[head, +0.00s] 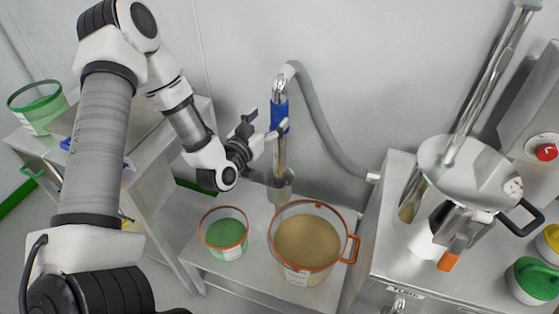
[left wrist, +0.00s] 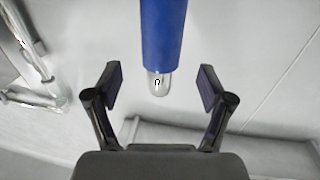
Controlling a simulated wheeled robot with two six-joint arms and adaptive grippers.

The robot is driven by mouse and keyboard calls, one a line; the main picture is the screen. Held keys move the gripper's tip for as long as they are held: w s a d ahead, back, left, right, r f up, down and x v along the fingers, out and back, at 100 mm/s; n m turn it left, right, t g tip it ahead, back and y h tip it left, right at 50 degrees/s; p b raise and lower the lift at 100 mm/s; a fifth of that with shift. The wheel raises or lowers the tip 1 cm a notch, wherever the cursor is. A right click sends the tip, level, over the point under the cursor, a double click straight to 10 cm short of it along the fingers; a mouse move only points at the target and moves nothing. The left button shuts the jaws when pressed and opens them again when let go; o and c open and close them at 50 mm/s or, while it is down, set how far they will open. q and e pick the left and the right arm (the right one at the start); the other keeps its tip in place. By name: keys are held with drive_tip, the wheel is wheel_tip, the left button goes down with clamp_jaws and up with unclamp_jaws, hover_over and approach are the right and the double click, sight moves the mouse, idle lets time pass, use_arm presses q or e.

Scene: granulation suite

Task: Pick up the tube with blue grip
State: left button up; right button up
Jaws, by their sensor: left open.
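The tube with the blue grip (head: 279,117) stands upright by the back wall, its metal lower end reaching down to a small clear cup and its top joined to a grey hose. My left gripper (head: 267,123) is open beside the blue grip, level with its lower part. In the left wrist view the blue grip (left wrist: 162,35) comes down from the top, centred between the spread fingers of the left gripper (left wrist: 160,78). Nothing is held. I cannot tell whether a finger touches the tube. My right gripper is not seen.
A tub of tan powder (head: 307,240) and a smaller tub of green material (head: 223,233) stand on the low table below the tube. The grey hose (head: 325,120) curves right to a steel cabinet (head: 385,215). A green-rimmed tub (head: 38,107) is far left.

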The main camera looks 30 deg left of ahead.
sight(275, 112)
use_arm(q)
drive_tip(key=w, duration=0.4)
drive_tip(key=w+p, duration=0.1)
drive_tip(key=w, duration=0.1)
drive_tip(key=shift+w+a, duration=0.25)
drive_tip(key=shift+a, duration=0.1)
drive_tip(key=c, duration=1.5)
clamp_jaws()
